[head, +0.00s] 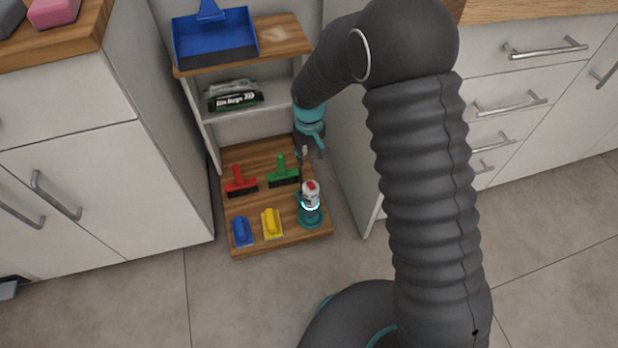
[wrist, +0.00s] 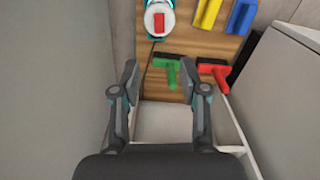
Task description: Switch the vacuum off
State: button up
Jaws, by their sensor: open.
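The vacuum (head: 310,208) is a small upright device with a teal base, a white top and a lit ring. It stands at the right front of the low wooden shelf board. A red switch shows on its top in the wrist view (wrist: 159,20), at the upper edge of the picture. My gripper (head: 312,156) is above and behind the vacuum in the head view, pointing down. In the wrist view my gripper (wrist: 168,80) is open and empty, its fingers apart with the green brush between and beyond them. It is apart from the vacuum.
On the wooden board (head: 240,251) are a red brush (head: 240,182), a green brush (head: 283,172), a blue block (head: 241,232) and a yellow block (head: 271,223). A blue dustpan (head: 214,38) lies on the upper shelf. White cabinets (head: 75,190) flank the shelf unit. The floor in front is clear.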

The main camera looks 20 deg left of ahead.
aim_at(309, 182)
notch_tip(309, 182, down, 12)
jog(key=shift+f, duration=0.1)
dwell(0.4)
